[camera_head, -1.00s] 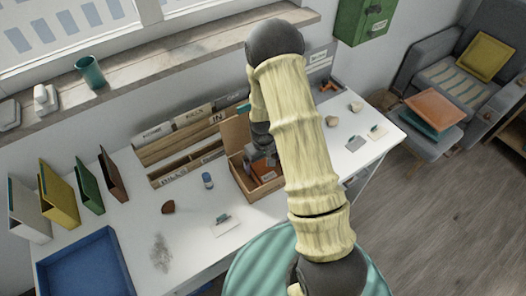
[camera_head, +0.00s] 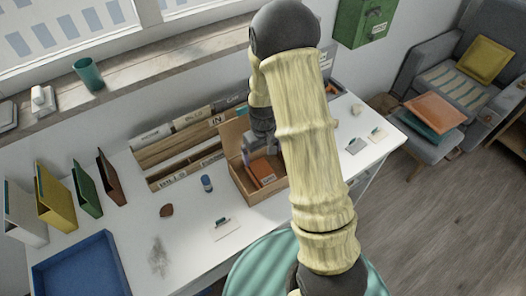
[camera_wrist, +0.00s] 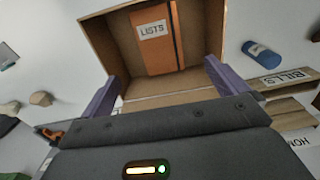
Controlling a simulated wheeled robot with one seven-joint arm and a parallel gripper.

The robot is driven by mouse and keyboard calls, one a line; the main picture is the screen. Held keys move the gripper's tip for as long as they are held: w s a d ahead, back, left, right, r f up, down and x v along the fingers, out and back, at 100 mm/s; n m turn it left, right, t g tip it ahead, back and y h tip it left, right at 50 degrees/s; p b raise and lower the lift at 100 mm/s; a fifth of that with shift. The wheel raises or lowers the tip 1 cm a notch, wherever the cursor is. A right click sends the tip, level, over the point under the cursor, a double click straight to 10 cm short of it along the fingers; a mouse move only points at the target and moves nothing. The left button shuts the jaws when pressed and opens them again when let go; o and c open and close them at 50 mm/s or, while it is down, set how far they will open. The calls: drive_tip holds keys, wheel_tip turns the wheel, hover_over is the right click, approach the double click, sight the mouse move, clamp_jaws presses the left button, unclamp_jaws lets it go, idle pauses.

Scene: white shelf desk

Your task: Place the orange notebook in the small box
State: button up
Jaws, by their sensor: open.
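The orange notebook (camera_head: 262,173), labelled LISTS, lies inside the small brown box (camera_head: 270,195) on the white desk. In the wrist view the notebook (camera_wrist: 156,58) has a dark strap and rests within the walls of the box (camera_wrist: 98,42). My gripper (camera_head: 248,158) is above the box, partly hidden by my arm. In the wrist view my gripper (camera_wrist: 160,84) has its two purple fingers wide apart, with nothing held between them. The fingers are near the box's edge, and the notebook is apart from them.
A wooden file sorter (camera_head: 180,150) stands behind and left of the box. A blue bottle (camera_head: 207,183), a brown stone (camera_head: 166,211) and a card holder (camera_head: 221,225) are to its left. A blue tray (camera_head: 82,268) and several upright folders (camera_head: 57,198) are at the far left.

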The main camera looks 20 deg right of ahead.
drive_tip(key=s+r+m+t, duration=0.2)
drive_tip(key=s+r+m, duration=0.1)
drive_tip(key=s+r, duration=1.1)
drive_tip(key=shift+s+r+t, duration=0.25)
drive_tip(key=shift+r+t, duration=0.05)
drive_tip(key=shift+r, duration=0.6)
drive_tip(key=shift+w, duration=0.15)
